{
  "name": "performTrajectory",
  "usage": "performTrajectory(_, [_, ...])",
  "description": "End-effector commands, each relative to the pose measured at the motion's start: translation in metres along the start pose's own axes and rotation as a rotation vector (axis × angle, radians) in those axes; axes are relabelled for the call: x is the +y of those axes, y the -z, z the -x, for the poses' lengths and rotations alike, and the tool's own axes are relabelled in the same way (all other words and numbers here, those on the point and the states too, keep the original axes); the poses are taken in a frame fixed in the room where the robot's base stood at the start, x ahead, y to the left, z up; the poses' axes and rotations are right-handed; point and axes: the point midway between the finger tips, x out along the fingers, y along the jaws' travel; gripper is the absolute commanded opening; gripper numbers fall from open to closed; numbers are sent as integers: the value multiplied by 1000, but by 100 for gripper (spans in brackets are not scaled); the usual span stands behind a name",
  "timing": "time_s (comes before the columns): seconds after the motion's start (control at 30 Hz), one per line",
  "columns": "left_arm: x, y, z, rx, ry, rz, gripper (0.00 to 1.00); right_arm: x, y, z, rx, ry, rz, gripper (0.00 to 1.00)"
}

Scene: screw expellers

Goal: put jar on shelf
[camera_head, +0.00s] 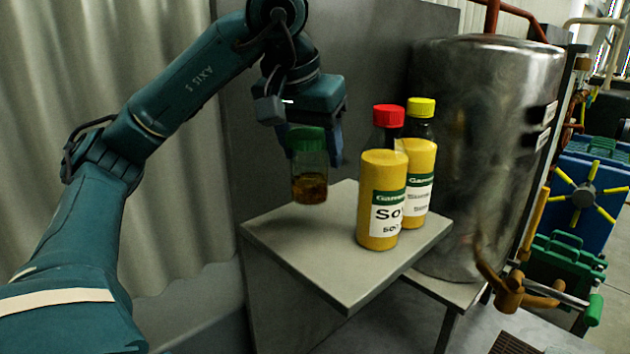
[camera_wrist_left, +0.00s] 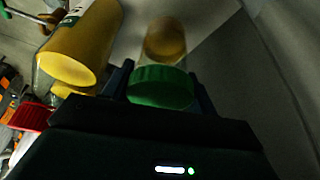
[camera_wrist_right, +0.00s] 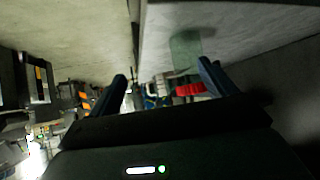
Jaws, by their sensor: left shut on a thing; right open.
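A clear jar (camera_head: 310,182) with a green lid and brown contents hangs upright from my left gripper (camera_head: 308,140). The jar shows above the back left part of the grey shelf (camera_head: 310,255); I cannot tell whether its base touches the surface. In the left wrist view the fingers (camera_wrist_left: 160,90) close on both sides of the green lid (camera_wrist_left: 160,86). My right gripper (camera_wrist_right: 165,85) is open, its fingers apart with nothing between them; it is not in the head view.
Two yellow bottles, one red-capped (camera_head: 380,190) and one yellow-capped (camera_head: 418,165), stand on the shelf right of the jar. A large metal tank (camera_head: 480,150) stands behind them. The shelf's front left surface is clear.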

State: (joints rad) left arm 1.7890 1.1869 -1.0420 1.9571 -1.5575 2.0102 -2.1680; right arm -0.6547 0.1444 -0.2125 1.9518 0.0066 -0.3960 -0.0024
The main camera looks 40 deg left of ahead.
Motion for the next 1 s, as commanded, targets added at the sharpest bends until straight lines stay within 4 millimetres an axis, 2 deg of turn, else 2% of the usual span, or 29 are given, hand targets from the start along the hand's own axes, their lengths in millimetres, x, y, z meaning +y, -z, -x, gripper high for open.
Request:
performTrajectory(0.1, [0,-4,-10,-1,0,0,28,0,0,-1,1,0,1,83])
performTrajectory(0.37, [0,-9,-22,0,1,1,28,0,0,-2,3,0,0,83])
performTrajectory(0.57, [0,-20,-47,0,1,1,28,1,-4,-10,18,-1,-6,83])
performTrajectory(0.73, [0,-20,-48,3,0,2,28,0,6,-7,36,-1,-11,83])
performTrajectory(1.0, [0,-21,-51,2,0,2,28,-1,-1,-7,28,0,-17,83])
